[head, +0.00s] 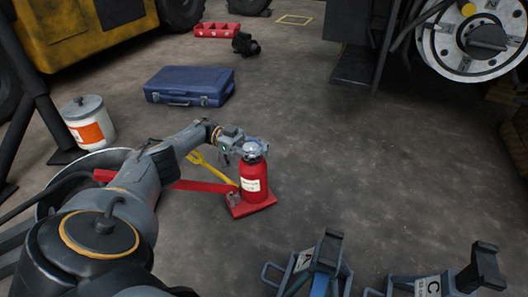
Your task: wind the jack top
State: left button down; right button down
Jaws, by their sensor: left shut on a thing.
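The jack (255,182) is a red bottle-shaped body with a white label, standing upright on a flat red base (262,206) on the floor. Its jack top (257,153) shows as a silvery round part at the upper end, partly covered. My left gripper (252,147) reaches in from the left and is shut on the jack top; the fingers are small here and hard to make out. My right gripper is not in view.
Blue toolbox (190,85), white bucket (88,122) and red tray (217,30) stand on the floor. Jack stands (318,262) marked with letters are at front right. A wheel hub (470,40) is at upper right. The floor right of the jack is clear.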

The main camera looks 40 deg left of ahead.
pick_arm(q)
jog(key=shift+a+r, duration=0.2)
jog(key=c, duration=1.1)
grip_release()
jog(key=shift+o, duration=0.2)
jog(key=shift+d+f, duration=0.1)
notch_tip(320, 180, up, 10)
